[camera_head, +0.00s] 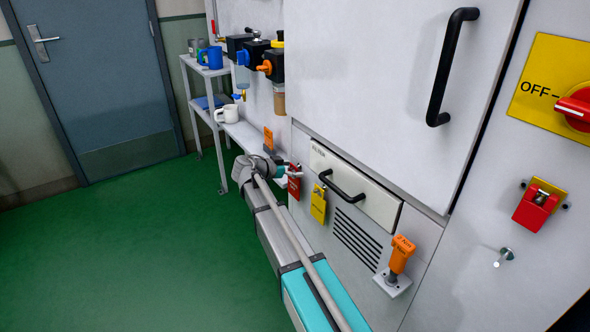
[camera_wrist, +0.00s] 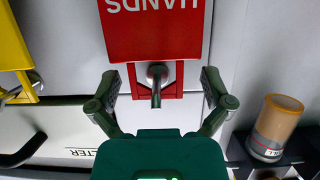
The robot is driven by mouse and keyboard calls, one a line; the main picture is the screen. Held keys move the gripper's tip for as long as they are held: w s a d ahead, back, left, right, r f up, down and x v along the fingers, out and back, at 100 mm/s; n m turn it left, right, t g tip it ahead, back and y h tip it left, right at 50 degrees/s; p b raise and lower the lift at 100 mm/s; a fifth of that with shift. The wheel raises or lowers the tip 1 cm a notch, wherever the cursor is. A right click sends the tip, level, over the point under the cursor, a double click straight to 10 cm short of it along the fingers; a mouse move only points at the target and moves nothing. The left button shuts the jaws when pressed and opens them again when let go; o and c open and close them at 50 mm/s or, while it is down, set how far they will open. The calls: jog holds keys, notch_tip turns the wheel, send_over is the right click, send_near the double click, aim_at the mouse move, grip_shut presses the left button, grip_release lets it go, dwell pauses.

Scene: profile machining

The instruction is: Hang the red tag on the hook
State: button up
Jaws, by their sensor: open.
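The red tag (camera_wrist: 155,30) fills the top middle of the wrist view, with upside-down lettering that reads HANDS. Its open loop end surrounds a metal peg (camera_wrist: 157,78) on the pale panel. In the head view the red tag (camera_head: 295,183) shows beside my gripper (camera_head: 285,171), partly covered by it. My gripper (camera_wrist: 160,92) is open, with one finger on each side of the loop end and visible gaps between. A bare metal hook (camera_head: 504,256) sticks out of the right panel in the head view, with nothing on it.
A yellow tag (camera_head: 318,206) hangs beside the red one, near a black drawer handle (camera_head: 343,187). An orange-handled tool (camera_head: 401,254) stands in a bracket. A red-and-yellow fixture (camera_head: 537,204) is above the bare hook. Green floor (camera_head: 130,250) is clear at left.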

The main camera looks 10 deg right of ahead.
jog(key=c, duration=1.1)
jog(key=shift+c, duration=0.4)
jog(key=shift+r, duration=0.1)
jog(key=shift+s+r, duration=0.1)
jog(key=shift+r+p, duration=0.45)
jog(key=shift+p, duration=0.2)
jog(key=shift+s, duration=0.1)
jog(key=shift+a, duration=0.1)
jog(key=shift+s+a, duration=0.35)
jog(key=shift+a, duration=0.4)
jog(key=shift+s+a, duration=0.3)
jog(key=shift+a, duration=0.45)
